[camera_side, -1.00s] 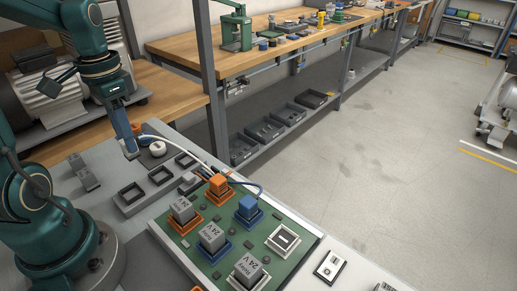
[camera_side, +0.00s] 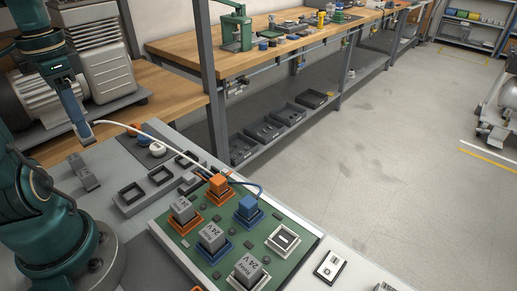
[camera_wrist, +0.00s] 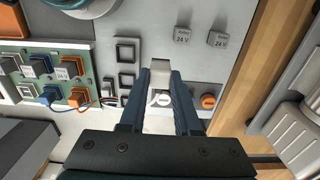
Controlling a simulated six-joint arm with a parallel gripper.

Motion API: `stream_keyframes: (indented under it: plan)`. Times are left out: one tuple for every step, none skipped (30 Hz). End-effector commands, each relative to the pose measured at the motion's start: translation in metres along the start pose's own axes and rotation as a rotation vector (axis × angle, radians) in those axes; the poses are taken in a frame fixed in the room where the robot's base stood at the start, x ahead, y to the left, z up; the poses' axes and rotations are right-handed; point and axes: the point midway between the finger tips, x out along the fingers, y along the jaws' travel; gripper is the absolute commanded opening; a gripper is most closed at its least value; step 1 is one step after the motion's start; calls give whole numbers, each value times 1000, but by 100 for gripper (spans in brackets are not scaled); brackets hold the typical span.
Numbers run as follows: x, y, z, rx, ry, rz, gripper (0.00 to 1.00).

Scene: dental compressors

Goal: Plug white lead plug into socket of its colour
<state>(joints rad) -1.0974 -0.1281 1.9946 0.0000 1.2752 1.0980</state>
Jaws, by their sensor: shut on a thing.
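My gripper (camera_side: 88,139) is shut on the white lead plug (camera_wrist: 160,66), which shows pale between the fingertips in the wrist view. In the side view it is held in the air above the left edge of the grey bench, with the white lead (camera_side: 150,132) trailing right to the board. The white-framed socket (camera_side: 284,240) is empty at the right of the green board; it also shows in the wrist view (camera_wrist: 26,90). The orange plug (camera_side: 219,186) and blue plug (camera_side: 247,207) sit in their sockets beside it.
Several grey relays, one a 24 V relay (camera_side: 211,236), stand on the board. Empty dark trays (camera_side: 131,194) and a white round knob (camera_side: 157,149) lie between my gripper and the board. Loose relays (camera_wrist: 183,33) stand on the bench. A compressor (camera_side: 105,65) is behind.

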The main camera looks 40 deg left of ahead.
Motion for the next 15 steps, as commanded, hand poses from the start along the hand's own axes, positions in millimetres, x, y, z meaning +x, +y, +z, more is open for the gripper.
stream_keyframes:
  plan:
    - [0,1,-1,1,0,0,0]
    - [0,3,-1,2,0,0,0]
    - [1,6,-3,4,0,0,0]
    - [1,9,-4,6,1,-1,0]
    - [1,12,-6,6,1,-1,0]
    - [2,17,-8,7,0,0,0]
    - [2,21,-9,7,0,0,0]
    - [3,24,-10,7,1,-1,0]
    - [4,29,-11,8,0,-1,0]
    - [4,32,-13,8,0,0,0]
    - [4,36,-15,8,1,-1,0]
    - [5,40,-17,9,1,-1,0]
    - [5,44,-18,8,1,-1,0]
    - [6,47,-19,8,1,-1,0]
    - [6,52,-21,8,1,-1,0]
